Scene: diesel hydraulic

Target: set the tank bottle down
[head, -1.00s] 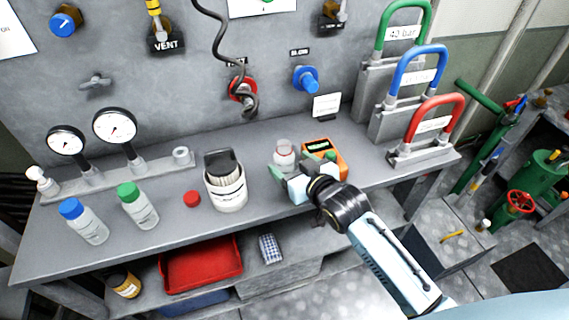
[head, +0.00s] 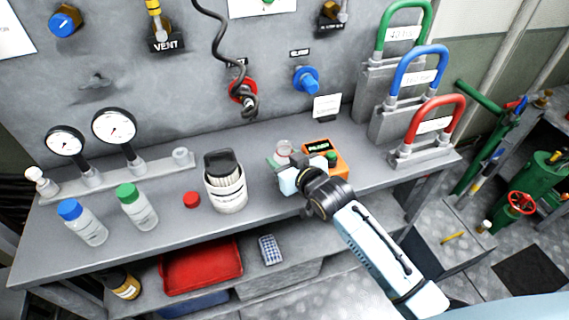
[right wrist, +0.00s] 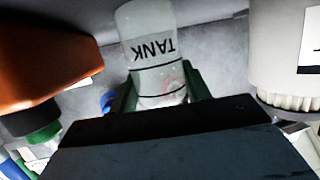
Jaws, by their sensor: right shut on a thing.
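The tank bottle (head: 283,149) is clear, with TANK printed on its side. My right gripper (head: 282,168) is shut around it, over the bench (head: 265,201) just left of the orange meter (head: 339,172). In the right wrist view the bottle (right wrist: 154,48) sits between the green fingers (right wrist: 160,93), its lettering upside down in the picture. The gripper hides its lower part in the head view, so I cannot tell if its base touches the bench. My left gripper is not in view.
A white tub of strips (head: 226,190) stands left of my gripper, with a red cap (head: 191,199) beside it. Blue-capped (head: 84,223) and green-capped (head: 138,208) bottles stand further left. Coloured lock handles (head: 433,124) rise at the right. The bench front between tub and gripper is clear.

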